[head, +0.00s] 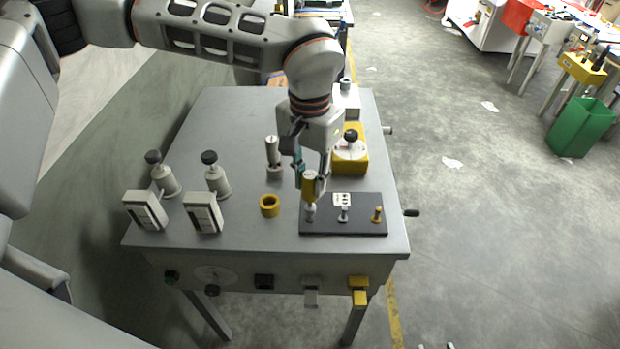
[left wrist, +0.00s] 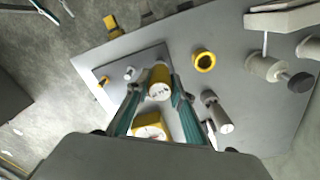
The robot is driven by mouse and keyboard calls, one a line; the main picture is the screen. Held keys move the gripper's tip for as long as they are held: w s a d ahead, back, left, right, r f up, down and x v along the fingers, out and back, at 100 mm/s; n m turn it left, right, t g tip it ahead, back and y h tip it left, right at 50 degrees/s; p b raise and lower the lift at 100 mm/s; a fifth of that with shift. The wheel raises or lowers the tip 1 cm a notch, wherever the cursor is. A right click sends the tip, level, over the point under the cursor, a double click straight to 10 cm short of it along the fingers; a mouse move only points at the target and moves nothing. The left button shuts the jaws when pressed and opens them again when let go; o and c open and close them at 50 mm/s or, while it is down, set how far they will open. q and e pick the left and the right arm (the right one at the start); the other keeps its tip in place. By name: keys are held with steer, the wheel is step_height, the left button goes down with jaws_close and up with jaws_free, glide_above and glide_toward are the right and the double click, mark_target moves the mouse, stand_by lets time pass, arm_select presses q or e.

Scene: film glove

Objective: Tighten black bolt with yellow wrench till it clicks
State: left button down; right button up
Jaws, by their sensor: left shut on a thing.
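The yellow wrench (head: 310,187) is an upright cylinder with a yellow upper part and a grey lower end. My left gripper (head: 311,178) is shut on its yellow part, above the left end of a dark plate (head: 365,228). In the left wrist view the wrench's round top (left wrist: 159,82) sits between the teal fingers. A grey bolt (head: 344,213) and a yellow bolt (head: 377,214) stand upright on the plate. The black bolt cannot be told apart under the wrench. My right gripper (left wrist: 64,16) shows small at the wrist view's edge, fingers apart, empty.
A yellow ring (head: 269,206) lies left of the plate. A grey upright tool (head: 273,152) and a yellow block (head: 350,165) with a black knob stand behind. Two knobbed cylinders and two boxes (head: 203,213) occupy the table's left.

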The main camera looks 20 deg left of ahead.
arm_select(q)
steer(key=shift+r, duration=0.1)
steer(key=shift+w+r, duration=0.15)
steer(key=shift+r, duration=0.9)
